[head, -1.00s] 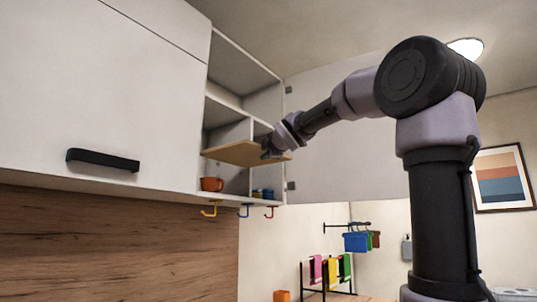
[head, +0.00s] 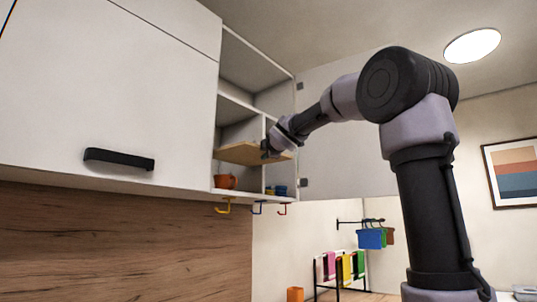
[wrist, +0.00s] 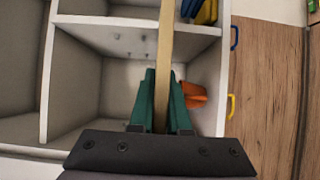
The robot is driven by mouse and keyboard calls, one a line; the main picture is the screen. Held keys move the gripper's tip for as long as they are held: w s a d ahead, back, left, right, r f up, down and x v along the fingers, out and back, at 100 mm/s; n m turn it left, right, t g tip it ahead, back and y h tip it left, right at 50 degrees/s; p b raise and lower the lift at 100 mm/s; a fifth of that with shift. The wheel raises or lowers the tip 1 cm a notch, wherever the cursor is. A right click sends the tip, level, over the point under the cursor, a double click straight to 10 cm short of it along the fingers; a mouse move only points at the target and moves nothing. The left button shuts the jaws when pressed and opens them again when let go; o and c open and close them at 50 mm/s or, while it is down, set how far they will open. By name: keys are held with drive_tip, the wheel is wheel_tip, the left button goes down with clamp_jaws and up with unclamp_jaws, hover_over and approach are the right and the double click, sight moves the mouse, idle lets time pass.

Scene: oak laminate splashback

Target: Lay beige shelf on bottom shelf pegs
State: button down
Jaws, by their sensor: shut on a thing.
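The beige shelf (head: 238,153) is a flat wooden board, held roughly level at the opening of the white cabinet (head: 257,196), above its floor. In the wrist view the board (wrist: 165,40) shows edge-on as a narrow strip. My gripper (head: 268,150) is shut on the board's near edge, with green fingers (wrist: 161,100) on both sides of it. Small pegs or studs (wrist: 117,38) show on the inner wall beside the board in the wrist view. I cannot tell whether the board touches any peg.
An orange cup (head: 225,181) stands on the cabinet floor below the board. Blue and yellow items (head: 280,190) sit in the right-hand part, past a divider. Hooks (head: 223,207) hang under the cabinet. A closed door (head: 110,90) is at left; an open door (head: 345,140) is at right.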

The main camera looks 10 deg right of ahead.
sight(234, 162)
drive_tip(key=shift+w+a, duration=1.65)
drive_tip(key=shift+w, duration=0.65)
drive_tip(key=shift+w+a, duration=1.7)
drive_tip(key=shift+w, duration=0.55)
drive_tip(key=shift+w+a, duration=1.65)
drive_tip(key=shift+w, duration=0.65)
drive_tip(key=shift+f, duration=0.5)
drive_tip(key=c, duration=0.8)
unclamp_jaws()
drive_tip(key=shift+f, duration=0.1)
